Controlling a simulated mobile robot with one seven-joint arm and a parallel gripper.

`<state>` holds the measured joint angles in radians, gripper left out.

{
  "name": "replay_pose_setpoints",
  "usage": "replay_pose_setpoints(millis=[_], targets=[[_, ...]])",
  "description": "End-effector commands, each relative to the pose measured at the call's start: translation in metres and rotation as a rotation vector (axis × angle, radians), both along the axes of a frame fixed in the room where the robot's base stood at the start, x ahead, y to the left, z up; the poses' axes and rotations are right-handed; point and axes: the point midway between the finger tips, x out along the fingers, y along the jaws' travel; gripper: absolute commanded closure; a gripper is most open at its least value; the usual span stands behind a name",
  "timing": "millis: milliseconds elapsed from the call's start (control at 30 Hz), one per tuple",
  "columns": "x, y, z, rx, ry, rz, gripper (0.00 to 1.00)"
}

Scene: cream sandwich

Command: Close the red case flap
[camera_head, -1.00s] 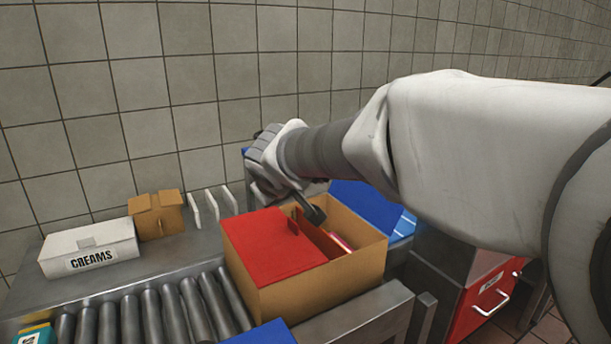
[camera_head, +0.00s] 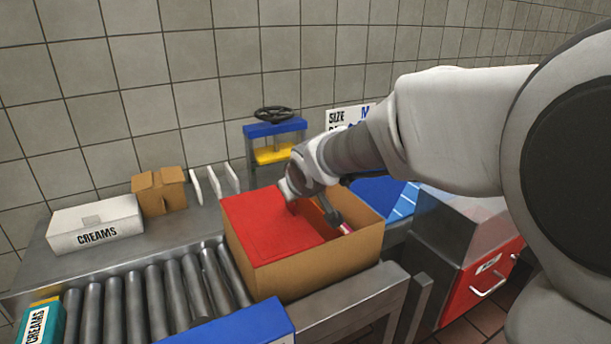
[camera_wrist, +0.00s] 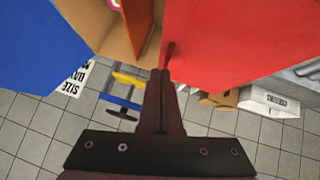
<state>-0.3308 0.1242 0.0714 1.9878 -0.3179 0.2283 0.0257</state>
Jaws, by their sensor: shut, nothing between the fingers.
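The cardboard case (camera_head: 330,262) stands beside the rollers, its top partly open. A red flap (camera_head: 265,222) lies roughly level over its left half and fills the upper right of the wrist view (camera_wrist: 240,40). A blue flap (camera_head: 378,190) spreads outward at the right, and blue fills the upper left of the wrist view (camera_wrist: 40,45). My gripper (camera_head: 338,219) is shut and empty above the case opening, right of the red flap. In the wrist view its fingertips (camera_wrist: 163,74) are close to the flap's edge; I cannot tell whether they touch.
A white CREAMS box (camera_head: 95,226) and a small cardboard box (camera_head: 159,190) stand at the back left. Rollers (camera_head: 150,298) run in front. A blue and yellow stand (camera_head: 273,130) is behind the case. A red drawer unit (camera_head: 480,287) is at the right.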

Motion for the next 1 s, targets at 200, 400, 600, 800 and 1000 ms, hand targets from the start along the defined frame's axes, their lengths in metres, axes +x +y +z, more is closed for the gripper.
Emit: replay_pose_setpoints(millis=[200, 400, 600, 800, 1000], targets=[[0.0, 0.0, -0.005, 0.001, 0.0, -0.001, 1.0], [0.0, 0.0, -0.006, 0.0, 0.001, -0.001, 1.0], [-0.001, 0.0, -0.006, 0.0, 0.002, -0.001, 1.0], [-0.001, 0.0, -0.003, -0.001, 0.003, -0.001, 1.0], [0.0, 0.0, 0.007, -0.001, 0.001, 0.0, 1.0]])
